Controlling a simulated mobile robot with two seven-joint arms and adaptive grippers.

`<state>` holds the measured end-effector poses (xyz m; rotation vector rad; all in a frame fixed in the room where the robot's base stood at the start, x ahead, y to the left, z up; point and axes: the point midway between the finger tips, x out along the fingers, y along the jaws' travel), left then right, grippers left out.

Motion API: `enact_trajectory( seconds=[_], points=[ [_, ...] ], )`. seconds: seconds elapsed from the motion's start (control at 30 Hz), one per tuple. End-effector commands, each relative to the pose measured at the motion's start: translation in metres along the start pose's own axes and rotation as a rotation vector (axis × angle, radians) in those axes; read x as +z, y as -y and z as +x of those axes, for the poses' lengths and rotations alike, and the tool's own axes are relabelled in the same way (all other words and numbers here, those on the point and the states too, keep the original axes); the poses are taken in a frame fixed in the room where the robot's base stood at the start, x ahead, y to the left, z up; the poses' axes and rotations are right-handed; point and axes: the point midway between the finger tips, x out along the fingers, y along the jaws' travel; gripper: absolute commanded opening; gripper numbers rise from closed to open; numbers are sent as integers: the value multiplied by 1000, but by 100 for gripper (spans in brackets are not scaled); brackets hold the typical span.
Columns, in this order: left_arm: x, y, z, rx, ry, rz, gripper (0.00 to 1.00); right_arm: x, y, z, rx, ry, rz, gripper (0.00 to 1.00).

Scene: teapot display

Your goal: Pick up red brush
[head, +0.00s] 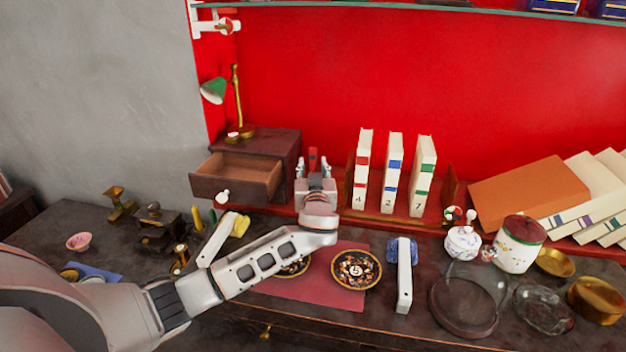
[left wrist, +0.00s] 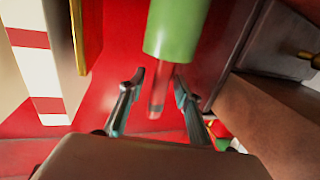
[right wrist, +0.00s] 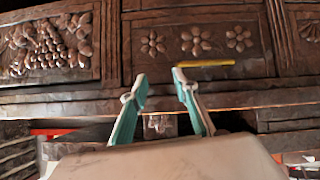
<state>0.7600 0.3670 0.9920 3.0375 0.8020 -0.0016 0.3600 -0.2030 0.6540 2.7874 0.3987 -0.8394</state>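My left gripper (head: 313,164) is raised in front of the red wall, between the small drawer cabinet and the upright books. A narrow red upright thing (head: 313,158) shows between its fingers; I cannot tell whether it is the red brush. In the left wrist view the fingers (left wrist: 157,82) are apart, with a green cylinder (left wrist: 177,28) with a thin reddish-brown end (left wrist: 158,90) between or beyond them. Gaps show at both sides. In the right wrist view my right gripper (right wrist: 159,82) is open and empty, facing carved wood; the head view does not show it.
Books (head: 393,175) stand upright to the right. The cabinet (head: 262,150) with an open drawer (head: 240,180) is close on the left. Pots and glassware crowd the right.

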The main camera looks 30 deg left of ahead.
Motion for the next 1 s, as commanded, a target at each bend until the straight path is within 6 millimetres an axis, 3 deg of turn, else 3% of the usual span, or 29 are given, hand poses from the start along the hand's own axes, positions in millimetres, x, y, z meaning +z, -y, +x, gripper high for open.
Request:
enact_trajectory(
  seconds=[0.07,0.2,0.67,0.83,1.0],
  points=[
    [0,0,0,0,0,0,33,-2,0,0,0,-3,0,29],
    [0,0,0,0,0,0,0,-4,0,0,1,-6,1,29],
    [-5,0,0,0,-1,-1,0,-2,1,0,0,-2,3,29],
    [-21,0,0,0,-2,-4,0,0,1,0,-1,1,3,29],
    [-50,-1,-1,1,-2,-7,0,-1,1,0,0,0,2,29]
  ],
)
